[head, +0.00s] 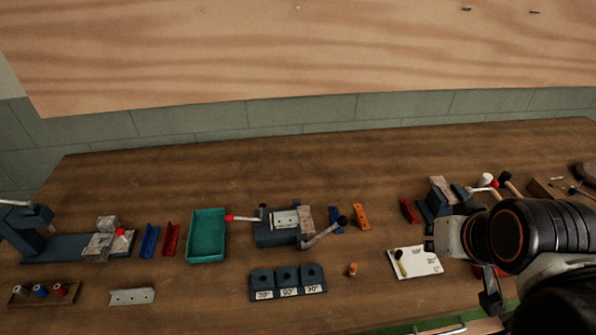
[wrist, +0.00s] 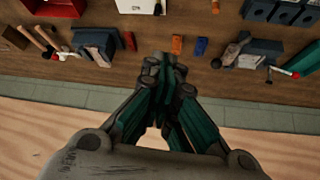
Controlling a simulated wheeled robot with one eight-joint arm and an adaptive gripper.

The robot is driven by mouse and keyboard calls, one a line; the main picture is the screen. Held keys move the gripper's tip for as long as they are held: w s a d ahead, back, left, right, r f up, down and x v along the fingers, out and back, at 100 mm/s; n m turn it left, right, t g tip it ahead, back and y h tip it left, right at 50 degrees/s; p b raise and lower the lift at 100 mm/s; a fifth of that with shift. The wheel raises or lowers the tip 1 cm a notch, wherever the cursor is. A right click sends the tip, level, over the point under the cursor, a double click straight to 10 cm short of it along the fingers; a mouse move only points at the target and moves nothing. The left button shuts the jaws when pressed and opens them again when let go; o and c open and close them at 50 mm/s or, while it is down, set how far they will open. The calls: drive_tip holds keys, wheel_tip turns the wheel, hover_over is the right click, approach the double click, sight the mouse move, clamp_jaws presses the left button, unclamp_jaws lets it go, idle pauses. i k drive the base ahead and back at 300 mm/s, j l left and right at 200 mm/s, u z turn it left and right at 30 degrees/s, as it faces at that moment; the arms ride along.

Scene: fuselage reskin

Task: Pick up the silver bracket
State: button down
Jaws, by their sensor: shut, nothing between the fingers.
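A pale silver bracket with small holes (head: 132,296) lies on the bench at the front left in the head view, with nothing over it. Another pale, holed metal piece (head: 285,219) sits in the blue fixture in the middle; I cannot tell whether it is a separate bracket. My gripper (wrist: 164,62) is shut and empty in the wrist view, its fingertips together over the bench near an orange bracket (wrist: 177,44) and a blue bracket (wrist: 201,46). In the head view my arm is at the right, far from the silver bracket, which the wrist view does not show.
A teal tray (head: 207,257), blue bracket (head: 149,241) and red bracket (head: 171,239) lie behind the silver bracket. A spool rack (head: 68,290) stands left of it. A dark three-slot block (head: 262,285) stands to its right. Bare bench lies between block and bracket.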

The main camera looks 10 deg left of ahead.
sight(289, 217)
drive_tip(key=k+j, duration=0.1)
drive_tip(key=j, duration=0.3)
drive_tip(key=k+j+z, duration=0.1)
drive_tip(key=j, duration=0.25)
drive_tip(key=k+j, duration=0.15)
drive_tip(key=j, duration=0.2)
drive_tip(key=k+j, duration=0.15)
drive_tip(key=j, duration=0.25)
drive_tip(key=z, duration=0.05)
